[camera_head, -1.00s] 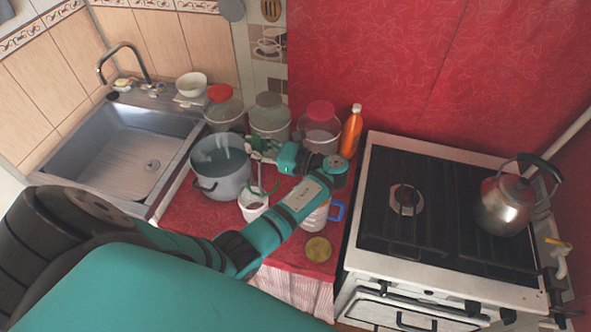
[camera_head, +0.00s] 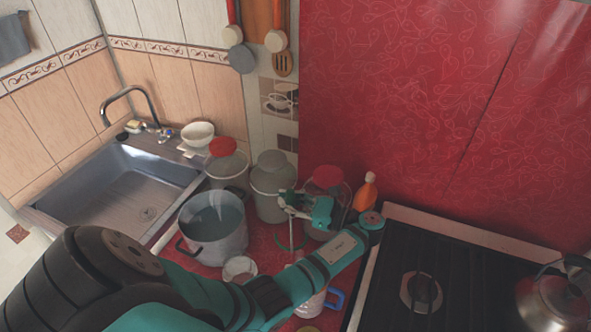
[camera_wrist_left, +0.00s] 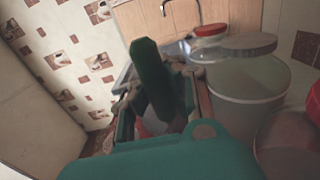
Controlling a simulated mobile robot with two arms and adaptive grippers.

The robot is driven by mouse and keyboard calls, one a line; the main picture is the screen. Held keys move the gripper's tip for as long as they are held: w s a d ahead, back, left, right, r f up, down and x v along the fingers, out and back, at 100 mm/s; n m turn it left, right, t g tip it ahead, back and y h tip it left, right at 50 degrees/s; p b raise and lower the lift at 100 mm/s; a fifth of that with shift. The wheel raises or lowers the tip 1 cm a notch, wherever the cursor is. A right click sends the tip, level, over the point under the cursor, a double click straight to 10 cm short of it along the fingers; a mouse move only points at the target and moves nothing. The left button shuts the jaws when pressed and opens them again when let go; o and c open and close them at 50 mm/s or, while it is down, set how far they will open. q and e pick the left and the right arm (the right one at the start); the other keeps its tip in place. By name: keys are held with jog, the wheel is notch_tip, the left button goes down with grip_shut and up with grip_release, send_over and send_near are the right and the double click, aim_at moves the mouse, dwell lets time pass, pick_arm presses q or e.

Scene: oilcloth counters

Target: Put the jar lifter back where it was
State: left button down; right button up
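My left gripper (camera_head: 296,206) is above the red counter, in front of the lidded jars. It is shut on the jar lifter (camera_head: 291,236), whose thin green part hangs below the fingers. In the left wrist view the lifter's dark green handle (camera_wrist_left: 150,75) stands between the fingers (camera_wrist_left: 160,108). Its lower end is hidden there. The white cup (camera_head: 240,268) stands on the counter below and left of the gripper, apart from the lifter. My right gripper is not in view.
A pot of water (camera_head: 212,228) stands left of the gripper, by the sink (camera_head: 125,185). Lidded jars (camera_head: 270,187) and an orange bottle (camera_head: 365,193) line the back. A mug with a blue handle (camera_head: 312,300) is partly behind my arm. The stove (camera_head: 450,270) with a kettle (camera_head: 555,298) is right.

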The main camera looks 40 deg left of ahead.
pick_arm(q)
notch_tip(320, 180, down, 11)
jog(key=b, duration=0.3)
jog(key=shift+w, duration=0.25)
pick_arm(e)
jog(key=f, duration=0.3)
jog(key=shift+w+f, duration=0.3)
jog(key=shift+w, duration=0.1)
pick_arm(q)
jog(key=c, duration=1.5)
grip_release()
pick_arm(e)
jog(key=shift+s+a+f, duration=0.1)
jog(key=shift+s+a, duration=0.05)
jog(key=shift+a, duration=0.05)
pick_arm(q)
jog(key=b+v, duration=0.2)
jog(key=v, duration=0.5)
jog(key=shift+d, duration=0.25)
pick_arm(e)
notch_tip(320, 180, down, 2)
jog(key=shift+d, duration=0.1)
